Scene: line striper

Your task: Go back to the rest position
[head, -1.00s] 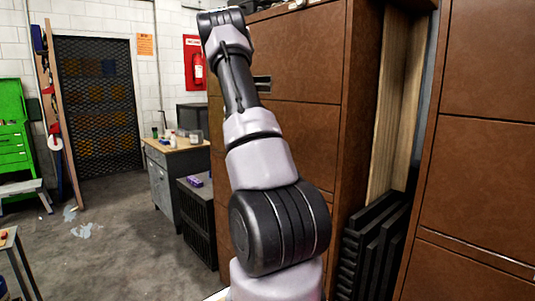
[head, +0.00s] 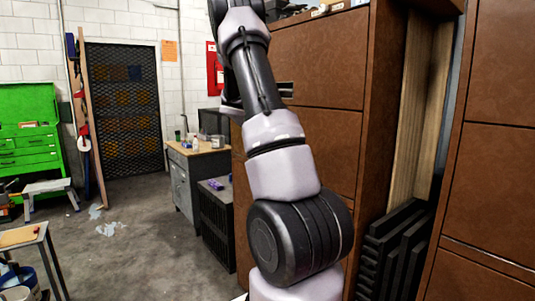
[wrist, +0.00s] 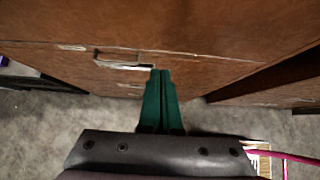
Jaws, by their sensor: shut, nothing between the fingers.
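My gripper (wrist: 160,72) shows in the wrist view as two green fingers lying side by side, shut with nothing between them. They point at the front of a brown cabinet (wrist: 210,62), just right of a metal handle (wrist: 123,65). I cannot tell whether the fingertips touch the cabinet front. In the head view my arm stands up in front of the brown cabinets (head: 320,60), and its upper part runs out of the top edge. I cannot make out the gripper's fingers there.
A workbench (head: 205,160) with bottles and a dark crate (head: 217,225) stand left of my arm. A green tool chest (head: 30,140) and a small table (head: 22,237) are farther left. Dark panels (head: 395,240) lean in a gap at right.

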